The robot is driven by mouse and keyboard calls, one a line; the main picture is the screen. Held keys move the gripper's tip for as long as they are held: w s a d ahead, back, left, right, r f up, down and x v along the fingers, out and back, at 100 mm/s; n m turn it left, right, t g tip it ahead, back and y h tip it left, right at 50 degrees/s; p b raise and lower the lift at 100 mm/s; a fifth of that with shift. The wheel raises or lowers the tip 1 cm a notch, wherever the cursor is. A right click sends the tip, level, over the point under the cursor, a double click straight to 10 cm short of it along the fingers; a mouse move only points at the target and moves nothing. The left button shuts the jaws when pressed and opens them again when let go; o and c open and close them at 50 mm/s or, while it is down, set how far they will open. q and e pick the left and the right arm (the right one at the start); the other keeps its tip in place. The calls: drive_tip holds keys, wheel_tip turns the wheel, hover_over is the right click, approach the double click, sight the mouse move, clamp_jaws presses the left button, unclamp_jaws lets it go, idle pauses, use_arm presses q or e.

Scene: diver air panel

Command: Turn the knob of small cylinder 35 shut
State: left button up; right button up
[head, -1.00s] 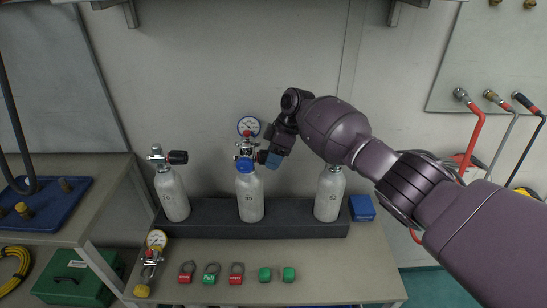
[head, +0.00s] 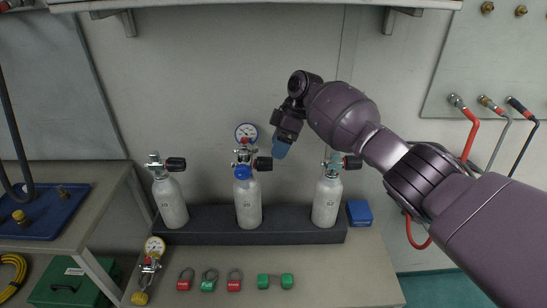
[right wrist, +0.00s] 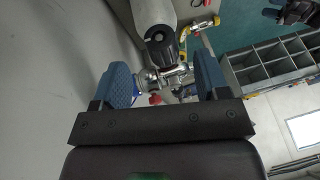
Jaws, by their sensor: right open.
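Three white small cylinders stand in a row in a dark rack. The middle one (head: 248,204) appears to be small cylinder 35, though its number is too small to read surely. Its black knob (head: 263,164) points right from the valve, and a round gauge (head: 246,132) and blue cap are at its top. My right gripper (head: 281,148) is open and empty, above and right of this knob, apart from it. In the right wrist view a black knob (right wrist: 161,46) and silver valve (right wrist: 166,75) show between the spread blue fingers. My left gripper is out of view.
The left cylinder (head: 171,203) and right cylinder (head: 326,202) flank it in the rack (head: 290,230). A yellow-rimmed gauge assembly (head: 150,268), several padlocks and a green piece (head: 275,282) lie in front. A blue box (head: 360,212) sits right. The bench front right is clear.

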drive_tip(key=shift+v, duration=2.25)
drive_tip(key=shift+f, duration=0.15)
drive_tip(key=s+d+f+m, duration=0.2)
drive_tip(key=s+f, duration=0.5)
drive_tip(key=f, duration=0.3)
drive_tip(key=s+d+f+m, duration=0.1)
drive_tip(key=s+f+m, duration=0.1)
drive_tip(key=s+f, duration=0.65)
drive_tip(key=s+d+f+m+t, duration=0.1)
drive_tip(key=s+d+f+m, duration=0.1)
drive_tip(key=s+d+f, duration=0.3)
drive_tip(key=s+d+f+m+t, duration=0.2)
drive_tip(key=s+m, duration=0.1)
drive_tip(key=s, duration=0.5)
drive_tip(key=s+d+r+m+t+h, duration=0.1)
drive_tip(key=s+d+r+m+h, duration=0.25)
drive_tip(key=s+d, duration=0.55)
drive_tip(key=s+d+r+m+h, duration=0.2)
drive_tip(key=s+d+m, duration=0.25)
drive_tip(key=s, duration=0.85)
drive_tip(key=w+f+t+y, duration=0.1)
drive_tip(key=w+f+t, duration=0.7)
drive_tip(key=f, duration=0.2)
drive_tip(key=shift+a+n+t, duration=0.15)
drive_tip(key=shift+n+t, duration=0.25)
